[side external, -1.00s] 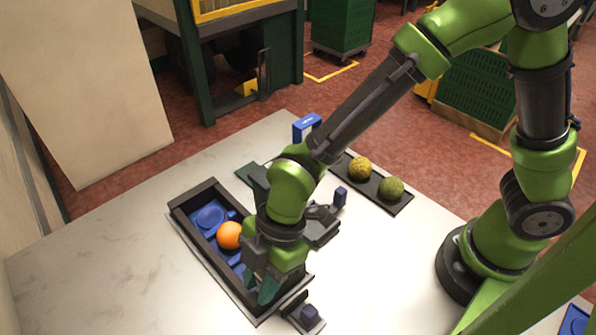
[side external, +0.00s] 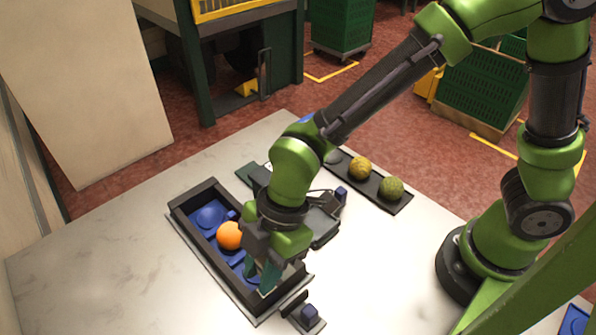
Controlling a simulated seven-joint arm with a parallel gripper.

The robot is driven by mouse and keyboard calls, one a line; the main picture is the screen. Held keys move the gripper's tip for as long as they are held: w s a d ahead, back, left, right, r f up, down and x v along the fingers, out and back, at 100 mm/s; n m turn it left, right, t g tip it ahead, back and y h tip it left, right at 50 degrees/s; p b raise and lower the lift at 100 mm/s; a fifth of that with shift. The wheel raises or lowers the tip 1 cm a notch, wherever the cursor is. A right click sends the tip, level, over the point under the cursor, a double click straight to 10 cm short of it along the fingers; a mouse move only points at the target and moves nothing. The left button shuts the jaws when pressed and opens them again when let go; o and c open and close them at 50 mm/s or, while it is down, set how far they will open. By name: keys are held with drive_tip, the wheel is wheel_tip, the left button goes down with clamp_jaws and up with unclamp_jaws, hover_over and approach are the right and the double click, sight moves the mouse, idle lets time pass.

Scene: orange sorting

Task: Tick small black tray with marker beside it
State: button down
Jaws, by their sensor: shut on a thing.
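The long black tray (side external: 182,210) with blue cups (side external: 209,217) lies on the pale table, with an orange (side external: 229,236) in it. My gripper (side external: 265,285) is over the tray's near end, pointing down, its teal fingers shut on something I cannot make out. The small black tray (side external: 316,325) sits just off the long tray's near right corner, with a dark blue block (side external: 309,312) on it. I cannot pick out a marker for certain; another small blue block (side external: 341,193) stands farther back, right of my gripper.
A narrow black tray (side external: 404,207) at the back right holds a yellowish fruit (side external: 360,168), a green one (side external: 392,188) and a partly hidden greyish round thing (side external: 333,156). The left of the table is clear. Green crates stand on the floor beyond.

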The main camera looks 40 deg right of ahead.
sight(260, 261)
drive_tip(key=shift+r, duration=2.1)
drive_tip(key=w+d+r+m+t+h, duration=0.15)
drive_tip(key=w+d+m, duration=0.4)
drive_tip(key=d, duration=0.55)
drive_tip(key=w+d+r+m+t, duration=0.2)
drive_tip(key=w+d+r+m, duration=0.15)
drive_tip(key=w+d, duration=0.5)
drive_tip(key=s+d+r+m+t+h, duration=0.1)
drive_tip(key=d+m+h, duration=0.2)
drive_tip(key=d+m, duration=0.6)
drive_tip(key=shift+s+d, duration=0.25)
drive_tip(key=shift+d, duration=1.8)
drive_tip(key=shift+w+a, duration=0.1)
